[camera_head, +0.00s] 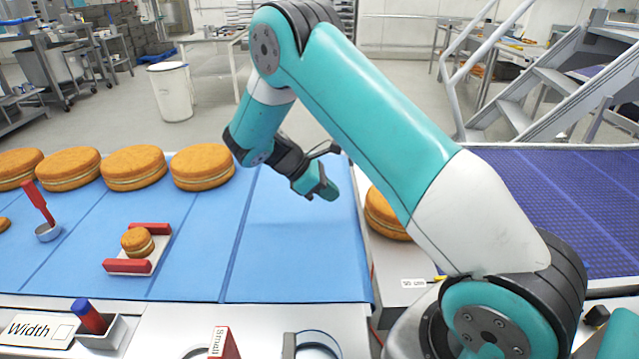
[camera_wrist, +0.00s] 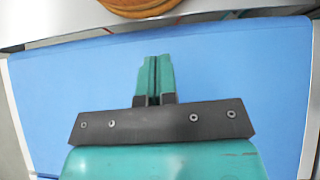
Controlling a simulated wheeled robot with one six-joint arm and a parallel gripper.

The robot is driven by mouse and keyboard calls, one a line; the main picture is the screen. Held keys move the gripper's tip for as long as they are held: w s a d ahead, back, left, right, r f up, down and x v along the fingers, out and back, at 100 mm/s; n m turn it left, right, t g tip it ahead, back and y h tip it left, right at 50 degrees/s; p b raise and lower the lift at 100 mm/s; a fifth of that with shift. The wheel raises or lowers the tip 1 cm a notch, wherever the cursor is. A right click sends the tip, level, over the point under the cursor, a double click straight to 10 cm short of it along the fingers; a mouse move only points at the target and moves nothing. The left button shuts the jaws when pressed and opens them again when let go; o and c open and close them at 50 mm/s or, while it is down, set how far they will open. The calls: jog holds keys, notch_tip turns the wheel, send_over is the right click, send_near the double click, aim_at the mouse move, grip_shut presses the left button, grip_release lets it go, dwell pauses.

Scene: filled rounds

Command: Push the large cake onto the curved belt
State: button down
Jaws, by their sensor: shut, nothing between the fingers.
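A large round golden cake (camera_head: 383,216) with a pale filling line lies on the grey metal plate between the blue belt and the purple belt. My arm hides its right part. The cake's edge also shows at the top of the wrist view (camera_wrist: 143,7). The purple belt (camera_head: 560,205), which looks like the curved belt, is at the right, beyond my arm; its curve is not clear. My gripper (camera_head: 328,190) is shut and empty above the right end of the blue belt, left of the cake and apart from it. Its closed fingers show in the wrist view (camera_wrist: 154,78).
Several other large cakes (camera_head: 203,167) stand in a row along the back of the blue belt (camera_head: 290,240). A small cake (camera_head: 137,241) sits on a small tray with red sides (camera_head: 150,229). A red-handled ladle (camera_head: 42,212) is at left. The blue belt's right part is clear.

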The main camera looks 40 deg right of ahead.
aim_at(368, 209)
jog(key=x, duration=0.4)
jog(key=shift+r+p, duration=0.1)
jog(key=shift+p, duration=0.2)
jog(key=shift+s+d+f+p, duration=0.15)
jog(key=shift+s+d+p, duration=0.2)
jog(key=shift+s+d, duration=0.4)
jog(key=shift+s+d+f+p, duration=0.15)
jog(key=shift+s+d+p, duration=0.3)
jog(key=shift+d, duration=0.55)
jog(key=shift+s, duration=0.1)
